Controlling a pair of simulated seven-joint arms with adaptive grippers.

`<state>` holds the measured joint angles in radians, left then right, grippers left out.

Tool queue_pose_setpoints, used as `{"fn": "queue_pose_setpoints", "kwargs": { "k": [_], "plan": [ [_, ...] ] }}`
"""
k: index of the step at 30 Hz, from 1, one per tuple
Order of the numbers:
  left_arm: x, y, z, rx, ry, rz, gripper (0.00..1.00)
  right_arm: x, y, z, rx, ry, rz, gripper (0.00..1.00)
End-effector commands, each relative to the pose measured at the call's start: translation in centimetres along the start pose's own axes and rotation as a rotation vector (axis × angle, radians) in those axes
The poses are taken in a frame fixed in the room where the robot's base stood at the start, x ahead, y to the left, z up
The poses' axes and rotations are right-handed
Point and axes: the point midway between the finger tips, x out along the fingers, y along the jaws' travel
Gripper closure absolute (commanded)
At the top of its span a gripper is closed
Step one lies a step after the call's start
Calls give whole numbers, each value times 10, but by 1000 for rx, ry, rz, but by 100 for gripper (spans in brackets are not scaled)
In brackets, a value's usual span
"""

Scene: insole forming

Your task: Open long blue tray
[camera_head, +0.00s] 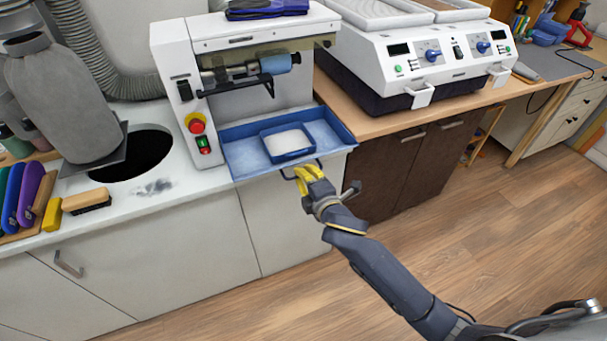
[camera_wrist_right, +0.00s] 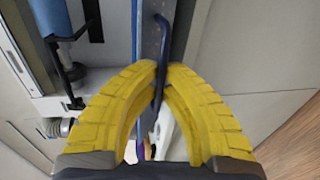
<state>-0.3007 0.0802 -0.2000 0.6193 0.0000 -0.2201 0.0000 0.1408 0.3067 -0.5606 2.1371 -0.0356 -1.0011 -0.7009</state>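The long blue tray (camera_head: 238,163) sits under the front of the white grinding machine (camera_head: 172,55), its front edge at the counter's edge. A dark handle (camera_head: 291,177) is on its front side. My right gripper (camera_head: 300,174), with yellow fingers, is at this handle. In the right wrist view the blue handle (camera_wrist_right: 160,30) passes between the yellow fingertips (camera_wrist_right: 164,70), which are closed together on it. My left gripper is in neither view.
A smaller blue tray (camera_head: 287,153) with a pale bottom lies inside the long tray. A brush (camera_head: 87,200) and a round dark hole (camera_head: 135,155) are on the counter at left. A white heating unit (camera_head: 425,60) stands at right. Open floor lies in front.

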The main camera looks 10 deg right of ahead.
Motion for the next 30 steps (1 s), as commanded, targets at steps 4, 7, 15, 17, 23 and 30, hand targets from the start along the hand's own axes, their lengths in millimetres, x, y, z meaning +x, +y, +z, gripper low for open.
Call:
{"fn": "queue_pose_setpoints", "kwargs": {
  "k": [4, 7, 15, 17, 23, 30],
  "plan": [
    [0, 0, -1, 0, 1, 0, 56, 0, 0, 0, 0, 0, 0, 100],
    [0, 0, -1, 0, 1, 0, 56, 0, 0, 0, 0, 0, 0, 100],
    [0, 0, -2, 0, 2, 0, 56, -7, -2, 0, 0, 0, 0, 100],
    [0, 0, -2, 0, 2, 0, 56, -14, -4, 0, 0, 1, -1, 100],
    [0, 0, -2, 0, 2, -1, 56, -21, -4, 0, 1, 0, 1, 100],
    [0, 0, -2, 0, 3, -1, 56, -21, -4, 0, 0, 0, 1, 82]
  ]
}}
